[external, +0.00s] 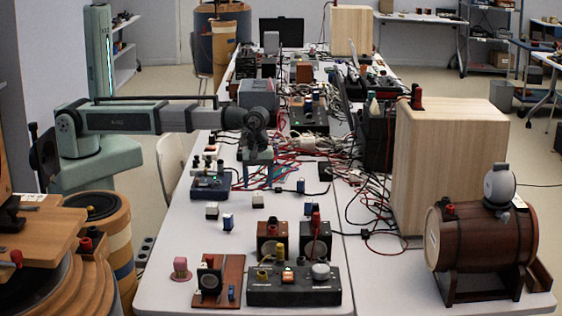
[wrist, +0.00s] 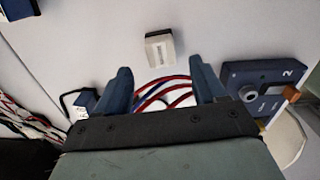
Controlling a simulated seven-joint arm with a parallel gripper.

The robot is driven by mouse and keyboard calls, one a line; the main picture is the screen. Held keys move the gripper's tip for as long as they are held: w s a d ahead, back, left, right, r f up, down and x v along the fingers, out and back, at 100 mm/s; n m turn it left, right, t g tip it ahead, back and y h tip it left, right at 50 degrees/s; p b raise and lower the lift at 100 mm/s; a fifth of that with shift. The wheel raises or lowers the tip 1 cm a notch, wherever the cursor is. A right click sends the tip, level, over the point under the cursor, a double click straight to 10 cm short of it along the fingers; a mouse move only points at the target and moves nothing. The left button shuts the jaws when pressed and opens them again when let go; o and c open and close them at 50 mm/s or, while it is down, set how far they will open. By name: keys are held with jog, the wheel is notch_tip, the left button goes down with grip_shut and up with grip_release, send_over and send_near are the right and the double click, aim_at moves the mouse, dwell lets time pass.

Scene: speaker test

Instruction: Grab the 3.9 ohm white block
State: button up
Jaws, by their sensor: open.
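A small white block (wrist: 160,48) with dark, unreadable print on its face lies on the pale table in the wrist view, just beyond my fingertips. A small white block (external: 258,201) also shows in the external view, on the table below and in front of my gripper. My gripper (wrist: 162,82) is open and empty, with its two blue-grey fingers apart and the block beyond the gap between them. In the external view my gripper (external: 257,172) hangs above the table, pointing down. Another whitish block (external: 212,210) stands farther left. I cannot read 3.9 ohm on any block.
A blue box marked 2 (wrist: 262,85) is close to my right finger in the wrist view. Red and blue wires run behind the fingers. Wooden speakers (external: 271,238) and a black panel (external: 294,288) stand nearer the front.

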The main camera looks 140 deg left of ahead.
aim_at(258, 193)
jog(key=shift+d+f, duration=0.15)
jog(key=shift+f, duration=2.45)
jog(key=c, duration=1.1)
